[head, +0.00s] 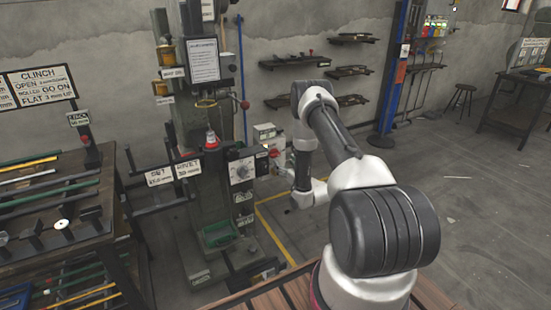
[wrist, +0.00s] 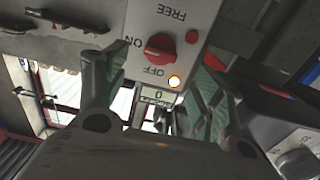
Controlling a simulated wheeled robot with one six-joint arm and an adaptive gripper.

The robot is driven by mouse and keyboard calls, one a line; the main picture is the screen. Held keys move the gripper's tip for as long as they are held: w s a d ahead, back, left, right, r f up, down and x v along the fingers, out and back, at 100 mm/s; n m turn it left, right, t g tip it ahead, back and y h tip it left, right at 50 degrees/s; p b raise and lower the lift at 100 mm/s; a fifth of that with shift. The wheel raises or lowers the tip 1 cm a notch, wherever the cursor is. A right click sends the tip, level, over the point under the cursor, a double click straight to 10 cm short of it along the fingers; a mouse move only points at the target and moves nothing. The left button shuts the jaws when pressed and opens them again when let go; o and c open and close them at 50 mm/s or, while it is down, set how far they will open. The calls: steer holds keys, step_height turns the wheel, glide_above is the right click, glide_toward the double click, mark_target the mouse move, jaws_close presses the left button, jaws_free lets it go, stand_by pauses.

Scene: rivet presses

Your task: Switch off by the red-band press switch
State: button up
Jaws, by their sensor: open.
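In the wrist view, a pale switch box (wrist: 190,18) carries a red rotary knob (wrist: 160,47) marked FREE, ON and OFF. I cannot tell exactly which mark the knob points to. My gripper (wrist: 158,70) is open, with one finger on each side of the knob's area and nothing between them; contact is not visible. In the head view, the press (head: 207,210) stands left of my arm, and a small red part (head: 275,153) shows beside my wrist. My fingers are mostly hidden there.
A grey panel with a dial (wrist: 297,160) is at the lower right of the wrist view. A rack of rods (head: 60,205) stands left. Open floor (head: 470,210) lies right of my arm.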

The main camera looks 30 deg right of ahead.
mark_target(276, 155)
steer(key=w, duration=0.7)
steer(key=shift+w+a, duration=0.15)
steer(key=shift+w, duration=0.15)
steer(key=shift+c, duration=0.2)
steer(key=c, duration=1)
